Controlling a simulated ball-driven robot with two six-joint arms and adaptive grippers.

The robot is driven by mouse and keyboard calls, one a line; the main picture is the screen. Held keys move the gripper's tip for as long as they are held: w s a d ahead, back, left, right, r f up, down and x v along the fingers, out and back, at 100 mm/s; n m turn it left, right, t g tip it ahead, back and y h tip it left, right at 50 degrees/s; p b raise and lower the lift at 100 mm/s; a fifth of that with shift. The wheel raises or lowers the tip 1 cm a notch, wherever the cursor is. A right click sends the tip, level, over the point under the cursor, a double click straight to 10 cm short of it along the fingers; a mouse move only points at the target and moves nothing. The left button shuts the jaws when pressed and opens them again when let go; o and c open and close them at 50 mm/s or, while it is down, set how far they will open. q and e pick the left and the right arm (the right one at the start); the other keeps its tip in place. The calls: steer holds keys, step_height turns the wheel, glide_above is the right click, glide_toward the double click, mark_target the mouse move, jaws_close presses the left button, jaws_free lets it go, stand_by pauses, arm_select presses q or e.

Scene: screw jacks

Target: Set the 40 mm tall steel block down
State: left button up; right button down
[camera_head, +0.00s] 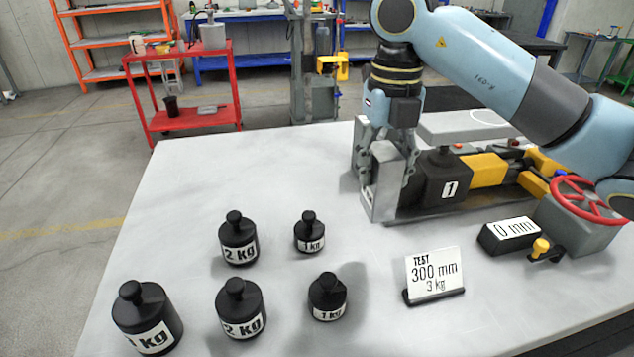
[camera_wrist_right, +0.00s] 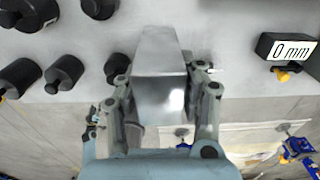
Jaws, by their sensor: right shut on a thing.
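The steel block (camera_head: 385,168) is a plain grey metal block. My right gripper (camera_head: 386,178) is shut on it, with one finger on each side, above the back part of the white table, just left of the screw jack. In the right wrist view the block (camera_wrist_right: 160,72) stands between the two fingers (camera_wrist_right: 160,95), its shiny face toward the camera. I cannot tell whether its lower end touches the table. My left gripper is out of view.
The jack (camera_head: 428,180), marked 1, has a grey top plate, yellow parts and a red handwheel (camera_head: 590,198). Several black weights (camera_head: 239,245) stand front left. A test card (camera_head: 434,275) and a 0 mm display (camera_head: 509,233) stand front right. The table's back left (camera_head: 250,165) is clear.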

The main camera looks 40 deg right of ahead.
steer(key=w+d+f, duration=0.1)
steer(key=w+f, duration=0.2)
steer(key=w+d+f, duration=0.1)
steer(key=w+f, duration=0.2)
steer(key=w, duration=0.1)
steer(key=w+d+f, duration=0.1)
steer(key=w+f, duration=0.2)
steer(key=w, duration=0.1)
steer(key=shift+d+f+b, duration=0.35)
steer(key=shift+d+f, duration=0.05)
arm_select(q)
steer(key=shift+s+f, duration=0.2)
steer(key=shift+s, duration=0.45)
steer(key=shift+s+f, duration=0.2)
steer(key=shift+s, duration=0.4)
arm_select(e)
steer(key=shift+f, duration=0.45)
steer(key=c, duration=1.3)
jaws_free()
steer(key=shift+s+f, duration=0.1)
steer(key=shift+f, duration=0.1)
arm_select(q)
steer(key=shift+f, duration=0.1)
arm_select(e)
steer(key=o, duration=0.5)
